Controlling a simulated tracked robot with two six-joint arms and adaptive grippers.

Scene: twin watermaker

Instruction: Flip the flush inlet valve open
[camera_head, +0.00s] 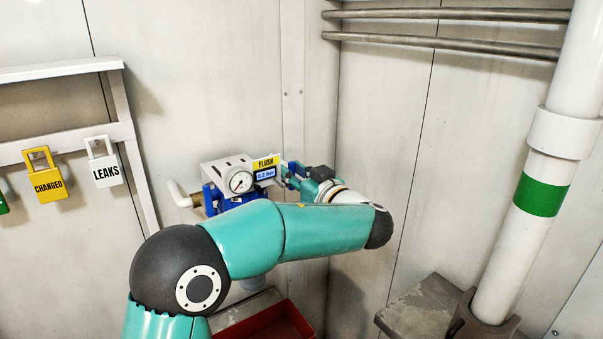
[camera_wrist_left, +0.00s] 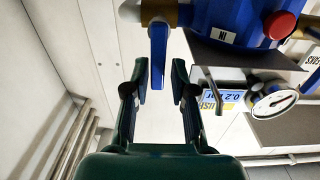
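The flush inlet valve shows in the left wrist view as a brass body (camera_wrist_left: 160,13) with a blue lever handle (camera_wrist_left: 158,60), beside a blue housing (camera_wrist_left: 235,18) labelled IN. My left gripper (camera_wrist_left: 160,82) is open. The lever's end lies between its two fingertips in the picture; I see no clear contact and cannot tell the depth. In the head view my left gripper (camera_head: 290,172) is at the right side of the flush unit (camera_head: 228,172), beside its yellow FLUSH sign (camera_head: 266,162). My left arm hides the unit's lower part there. My right gripper is not in view.
A pressure gauge (camera_head: 241,182) faces out from the unit, with a white pipe (camera_head: 180,195) at its left. Yellow (camera_head: 46,180) and white (camera_head: 104,165) padlock tags hang on a rail. A red tray (camera_head: 270,325) lies below. A white pipe (camera_head: 530,170) stands at right.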

